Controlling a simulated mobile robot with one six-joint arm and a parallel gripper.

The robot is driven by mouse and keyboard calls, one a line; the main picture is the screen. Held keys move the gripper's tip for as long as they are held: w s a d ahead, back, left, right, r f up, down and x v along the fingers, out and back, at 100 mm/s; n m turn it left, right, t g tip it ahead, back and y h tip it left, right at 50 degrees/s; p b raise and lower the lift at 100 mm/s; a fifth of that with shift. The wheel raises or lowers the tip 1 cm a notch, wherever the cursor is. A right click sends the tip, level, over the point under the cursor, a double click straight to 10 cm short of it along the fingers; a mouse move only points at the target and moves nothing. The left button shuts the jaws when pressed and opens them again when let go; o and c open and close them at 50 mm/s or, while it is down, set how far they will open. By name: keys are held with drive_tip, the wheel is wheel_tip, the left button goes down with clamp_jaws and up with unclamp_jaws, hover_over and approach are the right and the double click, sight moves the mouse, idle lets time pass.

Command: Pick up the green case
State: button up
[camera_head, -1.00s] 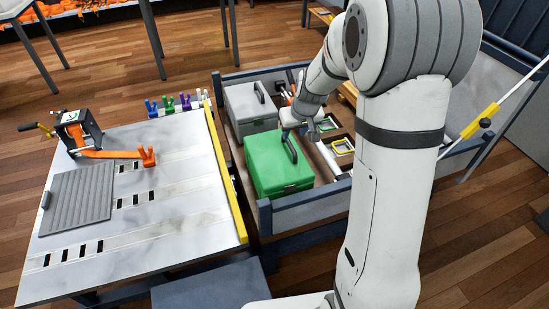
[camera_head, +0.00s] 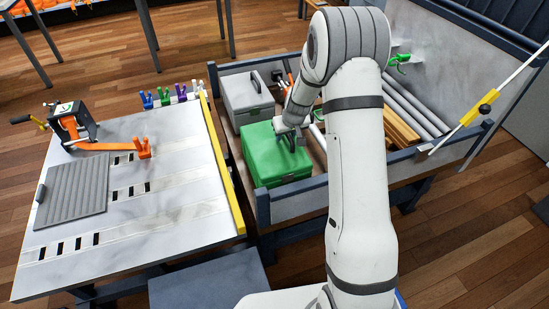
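The green case (camera_head: 262,160) sits in the left part of a grey-blue framed bin, close to its front rail. My gripper (camera_head: 291,138) is at the top right of the case, over the place of its dark handle. The gripper covers most of the handle, so I cannot tell whether the fingers are around it or only beside it. The fingers are too small and hidden to show open or shut. The case rests level in the bin, with no visible gap under it.
A grey case (camera_head: 247,98) stands just behind the green one. The bin's front rail (camera_head: 293,202) runs close in front. To the left is a table (camera_head: 190,210) with a yellow edge strip (camera_head: 222,165). Grey pipes (camera_head: 410,108) and wooden bars (camera_head: 398,126) lie to the right.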

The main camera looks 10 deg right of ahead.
drive_tip(key=shift+c, duration=0.6)
clamp_jaws()
drive_tip(key=shift+r, duration=0.1)
idle(0.7)
